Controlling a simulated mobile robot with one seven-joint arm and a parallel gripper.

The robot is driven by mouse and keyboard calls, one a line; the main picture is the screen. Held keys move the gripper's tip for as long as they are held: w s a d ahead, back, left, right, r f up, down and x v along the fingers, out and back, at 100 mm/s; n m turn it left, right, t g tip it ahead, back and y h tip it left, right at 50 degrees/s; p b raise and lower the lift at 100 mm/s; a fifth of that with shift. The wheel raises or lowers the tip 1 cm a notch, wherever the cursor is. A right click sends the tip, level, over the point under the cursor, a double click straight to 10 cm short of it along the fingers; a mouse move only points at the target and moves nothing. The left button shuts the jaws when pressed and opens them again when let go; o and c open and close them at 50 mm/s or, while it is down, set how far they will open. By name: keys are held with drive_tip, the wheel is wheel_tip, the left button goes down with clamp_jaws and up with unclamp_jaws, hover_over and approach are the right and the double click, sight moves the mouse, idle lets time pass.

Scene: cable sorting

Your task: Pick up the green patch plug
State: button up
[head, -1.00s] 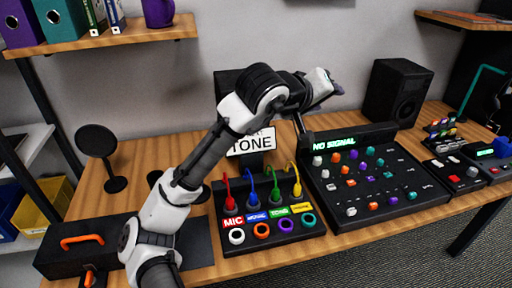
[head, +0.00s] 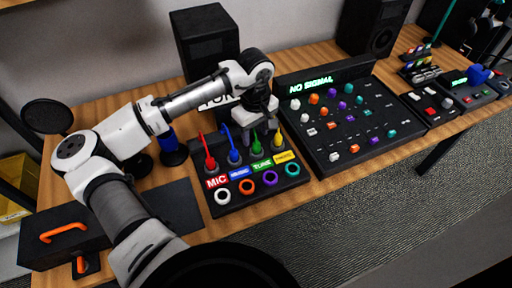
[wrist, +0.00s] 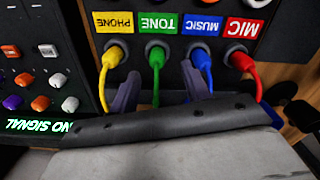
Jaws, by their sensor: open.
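The green patch plug (head: 256,151) stands in the patch box above the green TONE label, between the blue plug (head: 234,154) and the yellow plug (head: 278,142). In the wrist view the green plug (wrist: 157,57) sits in its socket with its cable running toward me. My gripper (wrist: 160,88) is open and empty, with one finger on each side of the green cable. The right finger is close to the blue plug and cable; I cannot tell whether it touches. In the head view my gripper (head: 257,128) is just above and behind the plugs.
The red plug (head: 209,160) is at the box's left end. Coloured rings (head: 270,178) line its front. A mixer panel (head: 345,140) reading NO SIGNAL stands close on the right. A black case (head: 65,240) with an orange handle lies at the left.

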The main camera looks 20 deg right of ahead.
sight(257, 143)
drive_tip(key=shift+w+d+f+p, duration=0.1)
drive_tip(key=shift+f+p, duration=0.35)
drive_tip(key=shift+f, duration=1)
drive_tip(key=shift+d+f+p, duration=0.1)
drive_tip(key=shift+f+p, duration=0.3)
drive_tip(key=shift+f, duration=1.05)
drive_tip(key=shift+c, duration=0.4)
clamp_jaws()
